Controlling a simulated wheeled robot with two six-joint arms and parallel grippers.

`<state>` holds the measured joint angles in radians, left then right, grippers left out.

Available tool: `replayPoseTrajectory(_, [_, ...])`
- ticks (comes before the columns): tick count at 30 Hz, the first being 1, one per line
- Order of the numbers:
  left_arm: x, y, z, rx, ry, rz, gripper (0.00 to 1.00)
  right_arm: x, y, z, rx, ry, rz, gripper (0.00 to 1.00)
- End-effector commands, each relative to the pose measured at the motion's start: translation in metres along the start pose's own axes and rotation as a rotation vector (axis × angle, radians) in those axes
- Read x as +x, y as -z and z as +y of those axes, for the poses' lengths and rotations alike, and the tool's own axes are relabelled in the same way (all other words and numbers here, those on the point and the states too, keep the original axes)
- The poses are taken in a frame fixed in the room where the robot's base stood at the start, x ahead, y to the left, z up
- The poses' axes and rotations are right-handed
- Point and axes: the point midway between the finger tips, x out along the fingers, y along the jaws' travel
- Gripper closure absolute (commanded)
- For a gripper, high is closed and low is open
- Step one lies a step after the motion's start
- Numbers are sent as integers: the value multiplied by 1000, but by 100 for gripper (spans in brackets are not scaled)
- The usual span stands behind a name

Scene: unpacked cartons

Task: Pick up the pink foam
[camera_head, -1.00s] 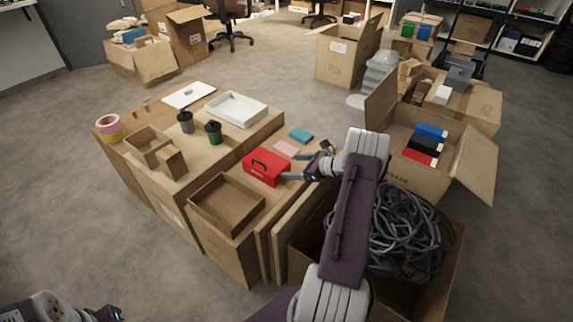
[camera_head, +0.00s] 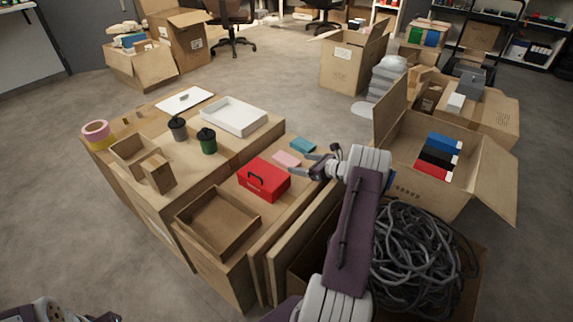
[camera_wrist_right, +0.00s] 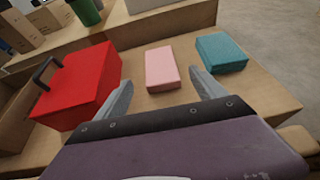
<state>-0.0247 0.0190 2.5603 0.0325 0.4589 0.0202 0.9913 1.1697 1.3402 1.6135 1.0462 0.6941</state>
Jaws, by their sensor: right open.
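The pink foam (camera_head: 287,159) is a small flat block on the carton top, between the red toolbox (camera_head: 264,180) and a teal block (camera_head: 303,145). My right gripper (camera_head: 298,164) is open and empty close beside the foam. In the right wrist view the pink foam (camera_wrist_right: 161,68) lies ahead of the open right gripper (camera_wrist_right: 160,80), between the lines of its two fingers. The red toolbox (camera_wrist_right: 82,88) is close to the left finger there, and the teal block (camera_wrist_right: 221,53) is beyond the right one. My left gripper (camera_head: 108,317) barely shows at the bottom left edge.
An open empty box (camera_head: 217,222) stands in front of the toolbox. A white tray (camera_head: 234,115), a green cup (camera_head: 207,141) and a grey cup (camera_head: 178,128) stand farther back. A carton of dark cable (camera_head: 418,258) is on the right.

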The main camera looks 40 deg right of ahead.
Motion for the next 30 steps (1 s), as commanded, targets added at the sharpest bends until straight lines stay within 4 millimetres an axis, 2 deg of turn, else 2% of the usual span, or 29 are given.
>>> replayPoseTrajectory(5, [34, -3, -1, 0, 0, 0, 64, 33, 10, -1, -5, -1, -1, 20])
replayPoseTrajectory(9, [40, -4, -1, 0, 0, 0, 64, 49, 5, -2, -4, 0, -1, 20])
replayPoseTrajectory(16, [38, -4, -1, 0, 0, 1, 64, 50, 2, -2, -1, 0, 0, 20])
replayPoseTrajectory(17, [38, -4, -1, 0, 0, 1, 64, 50, 2, -2, -1, 0, 0, 23])
replayPoseTrajectory(21, [38, -4, -1, 0, 0, 1, 64, 50, 2, -2, -1, 0, 0, 62])
replayPoseTrajectory(24, [38, -4, -1, 0, 0, 1, 64, 50, 2, -2, -1, 0, 0, 84])
replayPoseTrajectory(30, [37, -4, -1, 0, 0, 1, 64, 50, 1, -2, -1, 0, 0, 84])
